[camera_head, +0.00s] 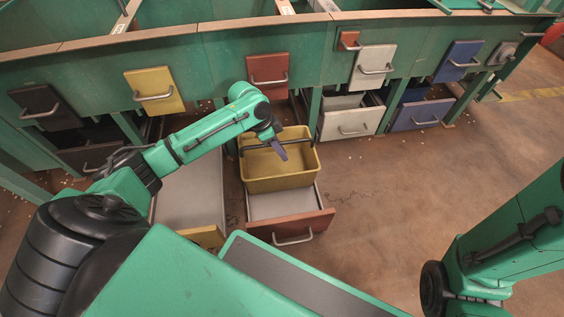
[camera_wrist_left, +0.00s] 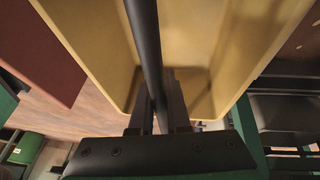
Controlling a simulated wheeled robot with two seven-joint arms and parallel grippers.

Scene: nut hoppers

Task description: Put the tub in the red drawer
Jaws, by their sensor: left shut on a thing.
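The yellow tub (camera_head: 280,183) has a dark bar handle and sits upright over the rear part of the open red drawer (camera_head: 291,227). I cannot tell whether it rests on the drawer floor or hangs just above it. The drawer's grey floor shows in front of the tub. My left gripper (camera_head: 279,149) is over the tub, shut on its handle. In the left wrist view the dark handle (camera_wrist_left: 146,45) runs between the fingers (camera_wrist_left: 160,105), with the tub's yellow walls (camera_wrist_left: 95,45) on both sides. My right arm shows at lower right, but its gripper is out of view.
An open yellow drawer (camera_head: 203,237) lies left of the red one. White (camera_head: 350,122) and blue (camera_head: 418,115) drawers are at the right, below the green hopper row. A dark drawer (camera_head: 88,157) is at the left. Scattered nuts lie on the floor, which is clear at right.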

